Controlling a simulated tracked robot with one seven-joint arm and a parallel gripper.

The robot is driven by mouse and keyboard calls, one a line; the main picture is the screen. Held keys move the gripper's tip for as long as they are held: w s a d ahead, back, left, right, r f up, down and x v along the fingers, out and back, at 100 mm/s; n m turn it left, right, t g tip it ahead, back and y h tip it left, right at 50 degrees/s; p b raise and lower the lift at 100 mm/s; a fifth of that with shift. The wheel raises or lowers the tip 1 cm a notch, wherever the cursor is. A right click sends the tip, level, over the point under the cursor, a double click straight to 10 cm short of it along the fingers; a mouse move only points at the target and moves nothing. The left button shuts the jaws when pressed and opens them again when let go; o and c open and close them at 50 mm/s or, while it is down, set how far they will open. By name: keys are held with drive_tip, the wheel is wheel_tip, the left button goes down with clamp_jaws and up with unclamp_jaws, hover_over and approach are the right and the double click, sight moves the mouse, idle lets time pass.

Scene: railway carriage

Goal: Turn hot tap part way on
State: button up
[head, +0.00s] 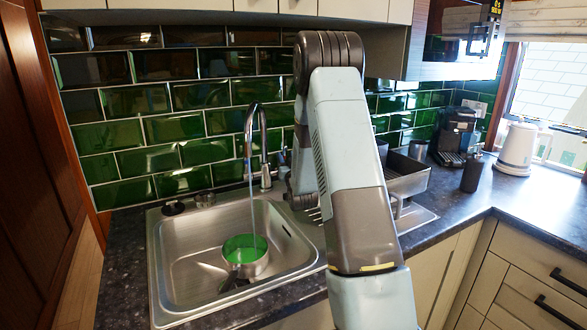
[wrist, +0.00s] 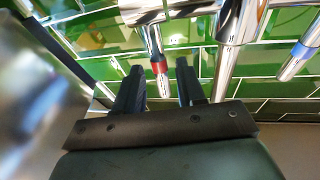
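The hot tap is a chrome lever with a red band (wrist: 161,64) in the wrist view. Its end hangs between the two fingers of my gripper (wrist: 160,76), which are apart, with a gap visible on each side of the lever. I cannot tell whether either finger touches it. A second chrome lever with a blue band (wrist: 300,55) is at the right. In the head view, the tall curved chrome spout (head: 262,125) stands behind the sink, and a thin stream falls from it into a round metal pan (head: 246,262). My arm hides my fingers and the hot lever there.
The pan, green inside with a dark handle, sits in the steel sink (head: 185,265). A metal rack (head: 406,178) stands right of my arm. A coffee machine (head: 460,130) and a white kettle (head: 517,148) are farther right. Green tiles close off the back.

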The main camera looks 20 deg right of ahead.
drive_tip(key=s+a, duration=0.2)
drive_tip(key=s, duration=1)
drive_tip(key=shift+s+f, duration=0.15)
drive_tip(key=shift+s, duration=0.1)
